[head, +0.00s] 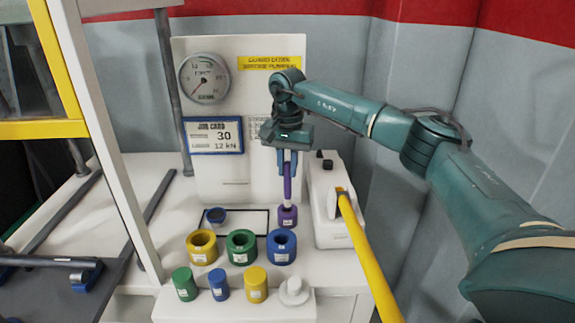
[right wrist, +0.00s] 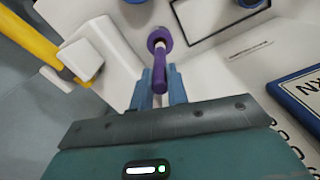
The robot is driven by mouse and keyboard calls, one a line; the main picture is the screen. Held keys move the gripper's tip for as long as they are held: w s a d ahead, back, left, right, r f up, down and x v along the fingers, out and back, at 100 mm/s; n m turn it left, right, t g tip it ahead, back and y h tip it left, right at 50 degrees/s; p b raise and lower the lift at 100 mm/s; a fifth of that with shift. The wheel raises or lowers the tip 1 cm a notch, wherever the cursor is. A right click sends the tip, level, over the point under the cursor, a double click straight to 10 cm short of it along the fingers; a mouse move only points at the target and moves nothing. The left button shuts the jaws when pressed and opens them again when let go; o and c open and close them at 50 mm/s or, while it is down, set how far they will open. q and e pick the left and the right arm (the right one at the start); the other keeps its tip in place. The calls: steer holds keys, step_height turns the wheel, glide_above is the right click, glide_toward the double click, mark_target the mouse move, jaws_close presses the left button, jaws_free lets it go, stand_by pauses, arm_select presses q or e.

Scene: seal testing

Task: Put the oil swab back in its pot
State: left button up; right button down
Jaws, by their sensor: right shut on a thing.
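My right gripper (head: 287,165) hangs fingers-down in front of the white panel, shut on the oil swab (head: 287,187), a thin upright rod with a purple handle. The purple pot (head: 287,217) stands on the bench directly below it. In the right wrist view, the swab's purple handle (right wrist: 160,68) runs from between the blue fingers towards the purple pot (right wrist: 153,35). A pale part of the swab shows at the pot's mouth. I cannot tell how far inside the tip is. My left gripper is not in view.
Yellow (head: 202,247), green (head: 241,246) and blue (head: 281,246) rings stand in front of the pot, with several small cylinders on a front ledge. A white machine with a yellow lever (head: 365,255) stands close on the right. A black-outlined area (head: 250,209) lies left of the pot.

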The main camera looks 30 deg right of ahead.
mark_target(287, 198)
steer(key=shift+f+b, duration=0.45)
steer(key=shift+f, duration=0.65)
steer(key=shift+f+b, duration=0.55)
steer(key=shift+f, duration=0.7)
steer(key=shift+f, duration=0.35)
steer(key=c, duration=1.7)
jaws_free()
steer(key=o, duration=0.6)
